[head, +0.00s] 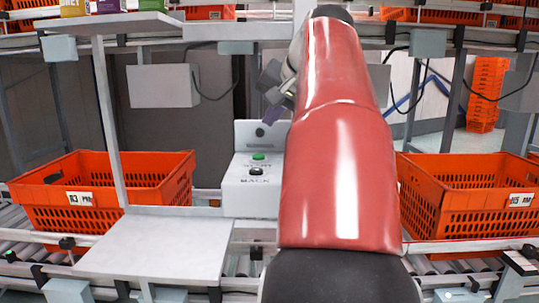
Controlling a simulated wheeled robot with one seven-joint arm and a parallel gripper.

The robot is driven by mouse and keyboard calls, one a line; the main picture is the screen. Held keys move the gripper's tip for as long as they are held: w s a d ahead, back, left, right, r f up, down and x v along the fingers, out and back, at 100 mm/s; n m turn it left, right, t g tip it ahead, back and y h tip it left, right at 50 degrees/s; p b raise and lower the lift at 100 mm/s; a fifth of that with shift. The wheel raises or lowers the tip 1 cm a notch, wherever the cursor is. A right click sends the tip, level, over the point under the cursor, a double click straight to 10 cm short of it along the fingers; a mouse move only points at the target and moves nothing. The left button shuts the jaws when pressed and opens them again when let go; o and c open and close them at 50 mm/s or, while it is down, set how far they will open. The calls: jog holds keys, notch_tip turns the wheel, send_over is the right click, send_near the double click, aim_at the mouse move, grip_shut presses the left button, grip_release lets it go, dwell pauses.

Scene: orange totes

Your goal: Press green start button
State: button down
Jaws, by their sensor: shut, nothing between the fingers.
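The green start button (258,156) sits on the sloped face of a white control box (244,196) near the middle of the head view. A black button (256,171) is just below it, above lettering that reads BACK. My red arm rises in front and covers the right part of the box. My gripper (272,104) is above and slightly right of the green button, apart from it. It shows small and dark, partly hidden by my arm.
Orange totes stand left (110,190) and right (465,205) of the box on roller conveyors. A grey shelf (160,250) with a thin post is at front left. Grey boxes (163,86) hang from the upper rack. Stacked orange totes (486,95) stand at back right.

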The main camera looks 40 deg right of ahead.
aim_at(260, 157)
jog(key=shift+w+f+b, duration=0.1)
jog(key=shift+f+b, duration=1.5)
jog(key=shift+f, duration=0.65)
jog(key=shift+a, duration=0.1)
jog(key=shift+w+a+f+b, duration=0.2)
jog(key=shift+w+a, duration=0.05)
jog(key=shift+a, duration=0.3)
jog(key=shift+w+a+f+b, duration=0.2)
jog(key=shift+w+a, duration=0.05)
jog(key=shift+a, duration=0.25)
